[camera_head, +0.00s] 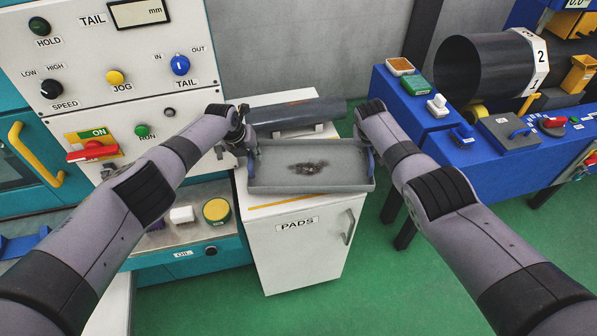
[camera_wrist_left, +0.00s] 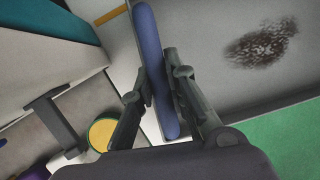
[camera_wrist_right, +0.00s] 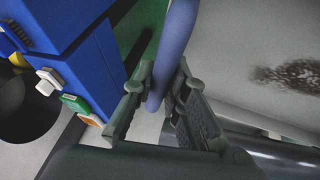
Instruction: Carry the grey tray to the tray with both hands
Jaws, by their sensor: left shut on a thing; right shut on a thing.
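The grey tray (camera_head: 300,181) is held between my two grippers, over the top of the white PADS cabinet (camera_head: 296,238). A dark, speckled patch lies on its floor, and it also shows in the left wrist view (camera_wrist_left: 262,42). My left gripper (camera_head: 249,153) is shut on the blue handle at the tray's left end; the left wrist view shows the handle (camera_wrist_left: 158,70) between the fingers. My right gripper (camera_head: 370,148) is shut on the blue handle at the right end, seen in the right wrist view (camera_wrist_right: 172,50). I cannot tell whether the tray touches the cabinet.
A dark grey cylinder (camera_head: 296,115) lies behind the tray on the cabinet. A control panel (camera_head: 110,75) stands at the left. A blue bench (camera_head: 480,150) with a large dark cylinder (camera_head: 487,68) stands at the right. Green floor (camera_head: 400,290) is clear in front.

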